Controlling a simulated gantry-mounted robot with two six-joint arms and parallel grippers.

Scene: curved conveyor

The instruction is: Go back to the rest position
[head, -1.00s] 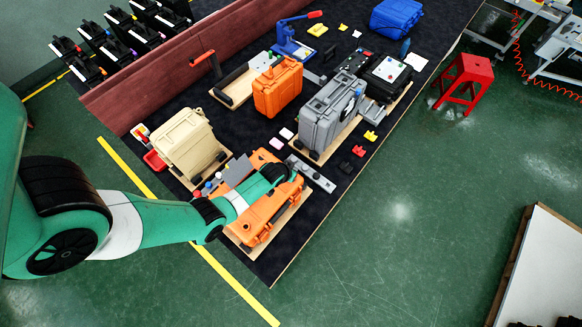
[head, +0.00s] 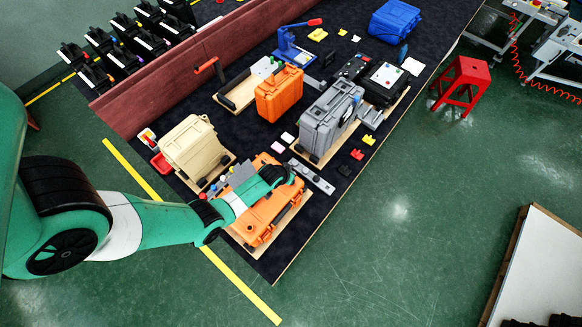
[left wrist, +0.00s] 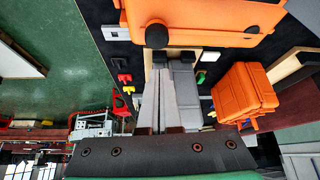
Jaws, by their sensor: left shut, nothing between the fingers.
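My left arm reaches in from the left in the head view, and its wrist (head: 275,176) is above the flat orange case (head: 262,215) at the near end of the dark table. The fingers of that gripper are hidden in the head view. In the left wrist view the left gripper (left wrist: 160,78) shows as two long grey fingers, closed together and empty. The flat orange case shows beyond the fingertips (left wrist: 205,20); I cannot tell how close they are. My right gripper is in neither view.
Beside the wrist stand a beige case (head: 193,148) and a grey case (head: 327,122). An upright orange case (head: 279,95) and a blue case (head: 395,17) are farther back. A red stool (head: 463,80) stands on the open green floor to the right.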

